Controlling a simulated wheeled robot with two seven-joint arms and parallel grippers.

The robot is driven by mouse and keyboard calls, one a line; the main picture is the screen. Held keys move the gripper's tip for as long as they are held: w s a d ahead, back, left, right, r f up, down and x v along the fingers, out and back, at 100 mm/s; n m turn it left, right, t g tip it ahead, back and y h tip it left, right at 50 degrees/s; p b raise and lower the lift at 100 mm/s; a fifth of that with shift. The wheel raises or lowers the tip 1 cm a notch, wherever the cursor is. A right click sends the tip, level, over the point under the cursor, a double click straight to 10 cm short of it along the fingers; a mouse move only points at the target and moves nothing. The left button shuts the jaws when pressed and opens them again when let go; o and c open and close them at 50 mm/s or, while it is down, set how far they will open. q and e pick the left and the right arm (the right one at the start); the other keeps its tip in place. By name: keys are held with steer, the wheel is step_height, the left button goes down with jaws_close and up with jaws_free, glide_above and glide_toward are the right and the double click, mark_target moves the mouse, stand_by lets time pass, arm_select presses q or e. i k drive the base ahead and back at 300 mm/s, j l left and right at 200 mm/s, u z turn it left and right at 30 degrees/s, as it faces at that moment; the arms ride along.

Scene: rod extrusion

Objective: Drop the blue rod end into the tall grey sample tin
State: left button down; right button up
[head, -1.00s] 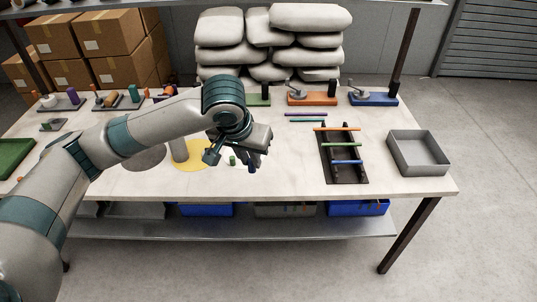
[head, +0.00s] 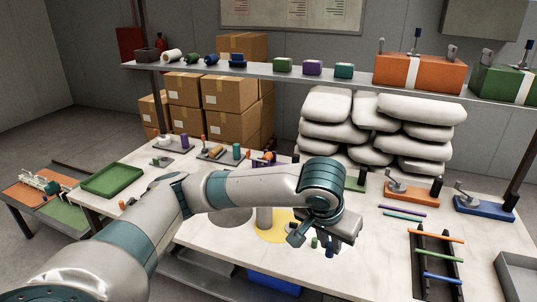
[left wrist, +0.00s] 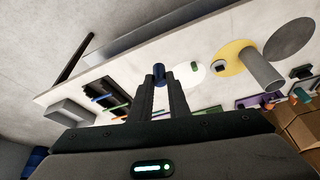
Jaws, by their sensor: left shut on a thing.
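My left gripper (head: 330,240) is shut on the blue rod end, which shows between its fingertips in the left wrist view (left wrist: 158,73). In the head view the blue rod end (head: 329,251) pokes out below the gripper, above the table. The tall grey sample tin (head: 264,219) stands on a yellow disc (head: 273,236), left of the gripper and partly behind my arm. The tin also shows in the left wrist view (left wrist: 262,70), apart from the rod end. A small green piece (left wrist: 194,66) lies on a white disc (left wrist: 187,74) beside the gripper. My right gripper is not in view.
A dark rack (head: 435,262) with orange, green and blue rods stands to the right. Purple and green rods (head: 404,213) lie behind it. A grey bin (head: 518,275) sits at the right edge. A green tray (head: 113,180) is at the left. Clamp fixtures line the back.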

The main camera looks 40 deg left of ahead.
mark_target(263, 225)
steer(key=i+j, duration=0.2)
steer(key=i, duration=0.4)
steer(key=i+j, duration=0.15)
steer(key=i, duration=0.4)
steer(key=u, duration=1.75)
